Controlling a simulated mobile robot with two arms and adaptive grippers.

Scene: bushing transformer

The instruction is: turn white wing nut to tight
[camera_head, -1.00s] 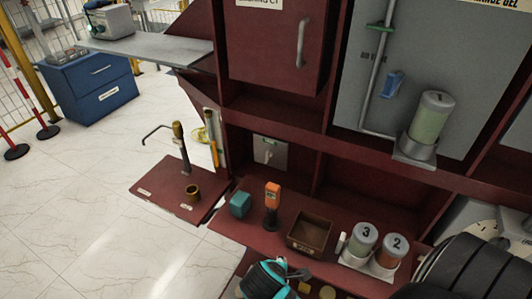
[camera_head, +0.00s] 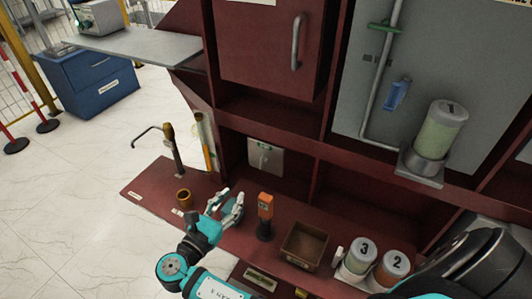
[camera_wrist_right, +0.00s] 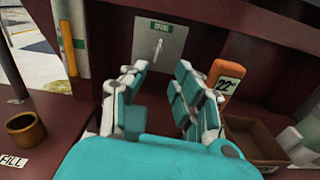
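The white wing nut (camera_head: 263,155) sits on a light grey plate (camera_head: 275,165) on the back wall of the dark red bench recess. It also shows in the right wrist view (camera_wrist_right: 155,52), upright below a green label and framed by the gap between my fingers. My right gripper (camera_head: 228,204) is above the bench top, in front of and left of the plate, apart from the nut. Its two fingers stand apart with nothing visibly held, as the right wrist view (camera_wrist_right: 158,100) shows. My left gripper is not in view.
An orange-handled tool (camera_head: 265,212) stands just right of my right gripper, with an open brown bin (camera_head: 303,246) beyond it. Canisters (camera_head: 361,256) stand farther right. A brass cup (camera_head: 184,197) and a hooked post (camera_head: 173,145) are on the left. A shelf edge overhangs the recess.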

